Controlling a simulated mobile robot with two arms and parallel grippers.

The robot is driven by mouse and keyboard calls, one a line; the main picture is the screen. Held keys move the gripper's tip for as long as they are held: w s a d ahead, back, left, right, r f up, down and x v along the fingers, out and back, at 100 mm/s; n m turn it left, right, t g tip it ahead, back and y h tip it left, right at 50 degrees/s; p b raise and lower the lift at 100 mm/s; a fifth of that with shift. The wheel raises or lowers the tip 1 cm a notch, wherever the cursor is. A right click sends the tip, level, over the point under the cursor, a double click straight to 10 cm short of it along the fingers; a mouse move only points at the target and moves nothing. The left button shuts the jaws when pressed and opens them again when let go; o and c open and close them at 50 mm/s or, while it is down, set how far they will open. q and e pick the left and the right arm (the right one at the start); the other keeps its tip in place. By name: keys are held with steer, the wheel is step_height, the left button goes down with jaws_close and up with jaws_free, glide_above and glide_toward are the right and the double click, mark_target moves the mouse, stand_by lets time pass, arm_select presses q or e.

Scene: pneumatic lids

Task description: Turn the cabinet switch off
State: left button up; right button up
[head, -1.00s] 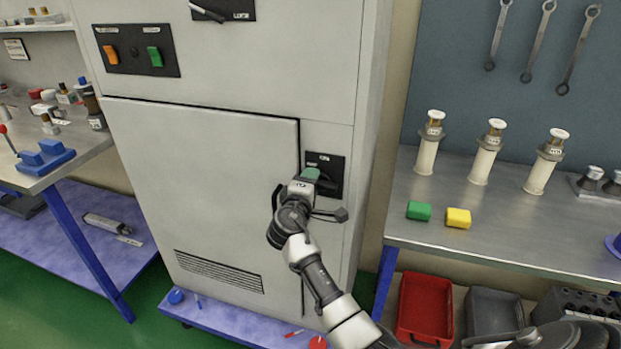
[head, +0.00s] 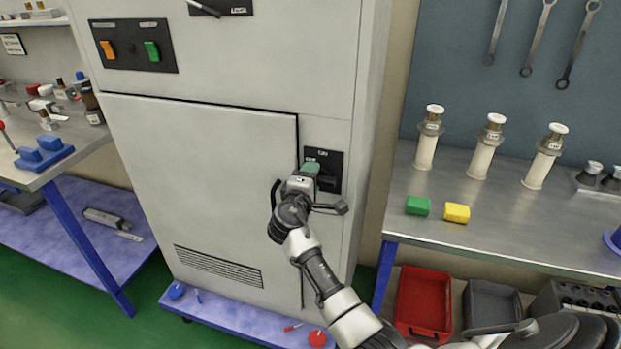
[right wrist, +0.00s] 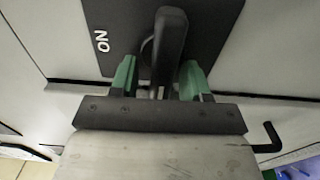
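The cabinet (head: 210,160) is a tall grey-white unit with a door. Its switch is a dark handle (right wrist: 172,40) on a black plate (head: 333,160), right of the door edge. In the right wrist view the plate carries the label "ON" (right wrist: 102,40), left of the handle. My right gripper (right wrist: 162,78) is at the switch, its two green fingers on either side of the handle with gaps visible, so it looks open around the handle. In the head view my gripper (head: 310,168) hides much of the switch. My left gripper is not in view.
A panel with orange (head: 107,50) and green (head: 152,51) switches and another dark handle (head: 205,8) sit higher on the cabinet. A bench (head: 450,235) with white cylinders stands right; another bench (head: 75,155) with small parts stands left.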

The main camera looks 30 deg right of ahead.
steer(key=shift+a, duration=0.1)
steer(key=b+v, duration=0.1)
steer(key=v, duration=0.9)
steer(key=shift+s+a+b, duration=0.15)
steer(key=shift+s+b, duration=0.2)
